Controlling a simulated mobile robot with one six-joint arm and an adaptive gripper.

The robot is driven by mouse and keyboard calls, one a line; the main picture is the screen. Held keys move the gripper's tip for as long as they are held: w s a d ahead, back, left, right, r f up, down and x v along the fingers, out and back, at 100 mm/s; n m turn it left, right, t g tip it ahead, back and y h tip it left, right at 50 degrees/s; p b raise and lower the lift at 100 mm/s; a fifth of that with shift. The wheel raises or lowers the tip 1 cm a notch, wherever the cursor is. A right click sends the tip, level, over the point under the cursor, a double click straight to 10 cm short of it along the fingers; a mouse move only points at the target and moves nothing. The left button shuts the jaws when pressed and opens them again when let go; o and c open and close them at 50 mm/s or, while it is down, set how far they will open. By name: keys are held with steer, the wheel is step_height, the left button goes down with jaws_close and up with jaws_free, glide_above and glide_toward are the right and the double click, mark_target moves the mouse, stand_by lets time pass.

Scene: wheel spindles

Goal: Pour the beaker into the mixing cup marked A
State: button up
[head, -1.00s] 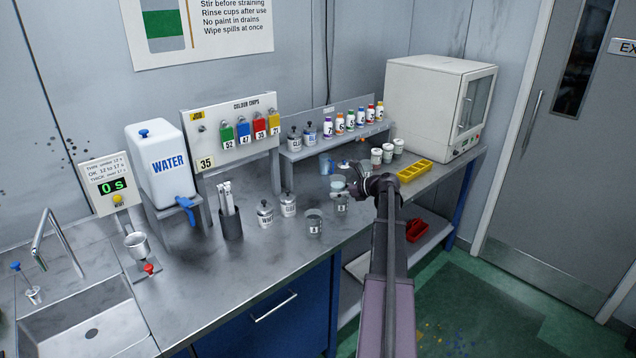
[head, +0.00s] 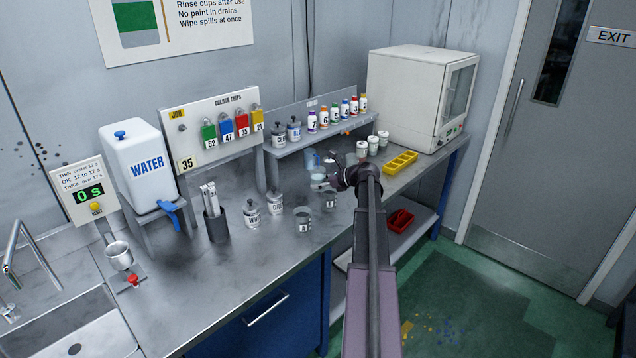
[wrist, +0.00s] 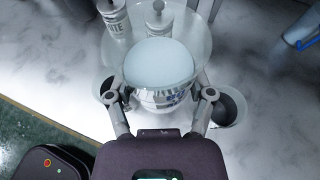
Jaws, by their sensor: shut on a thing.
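My gripper (head: 336,178) is shut on a clear beaker (head: 317,178) and holds it above the bench. In the wrist view the beaker's pale blue-white contents (wrist: 160,62) sit between my two fingers (wrist: 164,100). The mixing cup marked A (head: 303,222) stands on the bench, left of and nearer the front than the held beaker. A second similar cup (head: 329,201) stands to its right, just below the beaker in the picture; its letter is too small to read. In the wrist view a cup (wrist: 231,108) shows right of my fingers, its mark not visible.
Two labelled tins, one white-marked (head: 252,214) and one beside it (head: 275,202), stand left of the cups. White tubs (head: 373,146) and a yellow tray (head: 400,162) are at right.

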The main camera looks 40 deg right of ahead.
steer(key=shift+a+f+n+h, duration=0.2)
steer(key=shift+f+n+h, duration=0.8)
steer(key=shift+n, duration=0.1)
step_height(320, 180, down, 4)
steer(key=n+h+b, duration=0.2)
steer(key=b, duration=0.1)
steer(key=shift+r, duration=0.15)
steer(key=shift+a+f+n+h+b, duration=0.1)
steer(key=shift+f+n+h+b, duration=0.2)
steer(key=shift+f+h+b, duration=0.25)
steer(key=shift+r+n+h, duration=0.2)
steer(key=shift+n+h, duration=0.35)
steer(key=shift+n, duration=0.05)
stand_by(2.5)
steer(key=shift+r+n+h, duration=0.15)
steer(key=shift+n+h, duration=0.35)
steer(key=shift+h, duration=0.1)
stand_by(2.0)
